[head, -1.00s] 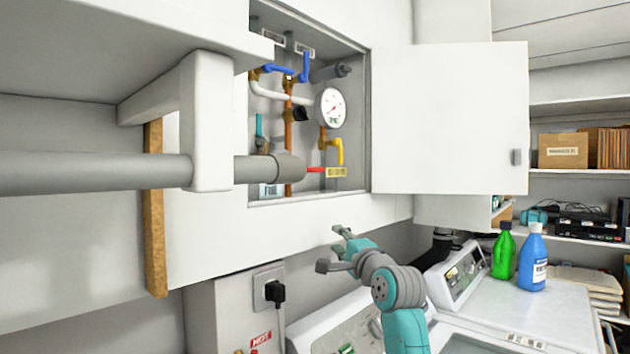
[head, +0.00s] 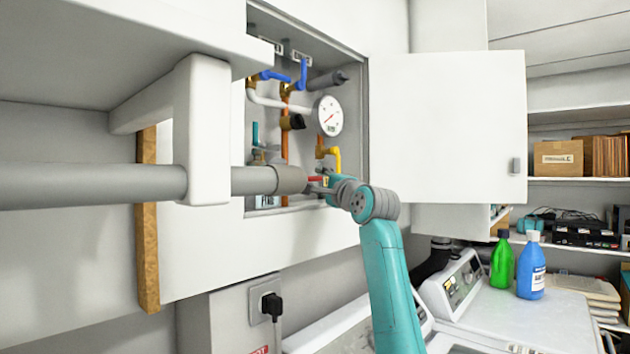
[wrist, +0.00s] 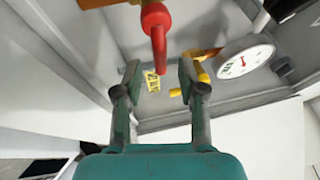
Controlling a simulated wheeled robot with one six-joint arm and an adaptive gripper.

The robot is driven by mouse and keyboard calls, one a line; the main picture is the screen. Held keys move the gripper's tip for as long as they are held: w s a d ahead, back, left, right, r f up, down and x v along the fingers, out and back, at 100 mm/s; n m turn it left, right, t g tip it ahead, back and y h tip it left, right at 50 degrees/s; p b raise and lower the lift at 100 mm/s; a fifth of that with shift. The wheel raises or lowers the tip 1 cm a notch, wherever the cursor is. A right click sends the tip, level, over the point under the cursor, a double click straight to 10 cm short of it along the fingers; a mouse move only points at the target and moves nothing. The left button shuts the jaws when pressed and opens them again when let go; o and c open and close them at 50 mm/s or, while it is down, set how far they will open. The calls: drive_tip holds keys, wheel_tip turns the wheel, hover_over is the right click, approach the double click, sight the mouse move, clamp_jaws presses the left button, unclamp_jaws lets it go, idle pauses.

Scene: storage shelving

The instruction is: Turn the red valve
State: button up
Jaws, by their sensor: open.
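The red valve (wrist: 156,28) is a red lever handle on a brass-coloured pipe inside the open wall cabinet. In the head view the red handle (head: 316,179) shows only in part, at the end of the grey bar and close to my gripper (head: 318,187). In the wrist view my gripper (wrist: 156,85) is open and empty. The handle hangs at the top of that view, just beyond the gap between the fingertips. I cannot tell whether a finger touches it.
A yellow valve (head: 334,154), blue valves (head: 303,72) and a round gauge (head: 329,116) are in the same cabinet. A thick grey bar (head: 90,186) runs in front on the left. The white cabinet door (head: 440,125) stands open on the right.

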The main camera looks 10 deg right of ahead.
sight(316, 180)
drive_tip(key=shift+x, duration=2.05)
drive_tip(key=shift+c, duration=0.2)
clamp_jaws()
